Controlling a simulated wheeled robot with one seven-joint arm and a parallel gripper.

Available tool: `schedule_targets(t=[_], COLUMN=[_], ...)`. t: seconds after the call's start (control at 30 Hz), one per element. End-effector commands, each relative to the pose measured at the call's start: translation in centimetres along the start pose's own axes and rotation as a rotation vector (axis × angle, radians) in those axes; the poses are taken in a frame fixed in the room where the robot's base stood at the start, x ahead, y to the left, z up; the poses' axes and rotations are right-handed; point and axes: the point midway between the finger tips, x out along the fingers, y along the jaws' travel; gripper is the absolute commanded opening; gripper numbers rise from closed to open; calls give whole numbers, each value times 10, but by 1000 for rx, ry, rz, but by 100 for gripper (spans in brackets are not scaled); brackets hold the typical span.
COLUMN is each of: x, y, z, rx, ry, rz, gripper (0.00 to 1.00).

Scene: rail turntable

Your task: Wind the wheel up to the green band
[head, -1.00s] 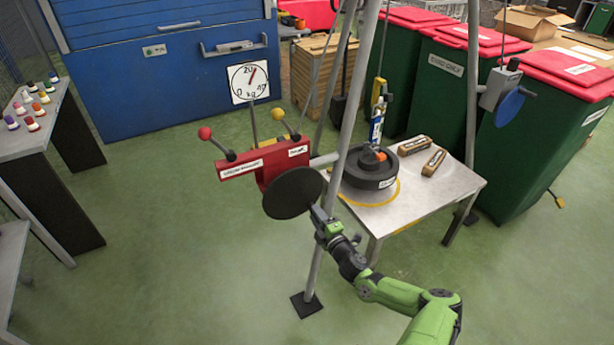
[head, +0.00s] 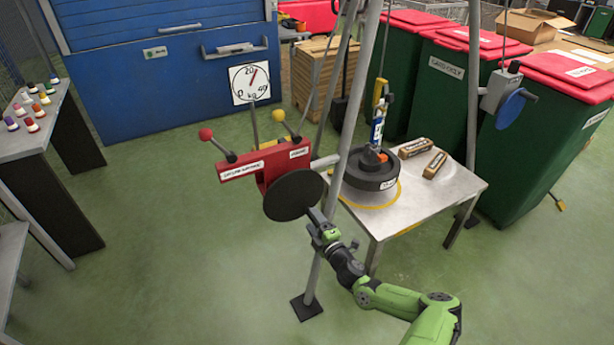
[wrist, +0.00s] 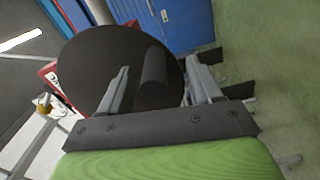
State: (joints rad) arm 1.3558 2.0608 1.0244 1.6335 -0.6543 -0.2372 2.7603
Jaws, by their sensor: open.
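The wheel, a dark round disc (head: 293,195), stands on the front of a red winch frame (head: 262,168). In the wrist view the disc (wrist: 95,65) fills the upper left, with a dark cylindrical handle (wrist: 153,68) sticking out from it. My gripper (head: 313,215) is at the disc's lower right edge. In the wrist view its open fingers (wrist: 158,78) lie on either side of the handle, with visible gaps. A white dial (head: 250,83) marked in kg has a red needle pointing up and slightly right. I cannot make out a green band.
A grey tripod leg (head: 330,190) stands close beside my gripper.

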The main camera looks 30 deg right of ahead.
Motion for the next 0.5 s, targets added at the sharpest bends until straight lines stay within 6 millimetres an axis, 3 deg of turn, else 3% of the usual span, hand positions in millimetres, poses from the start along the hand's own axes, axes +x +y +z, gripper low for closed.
schedule_targets(t=[0.5], x=[-48], y=[2], z=[1], rx=[1], ry=[-3], rz=[1], gripper=[64])
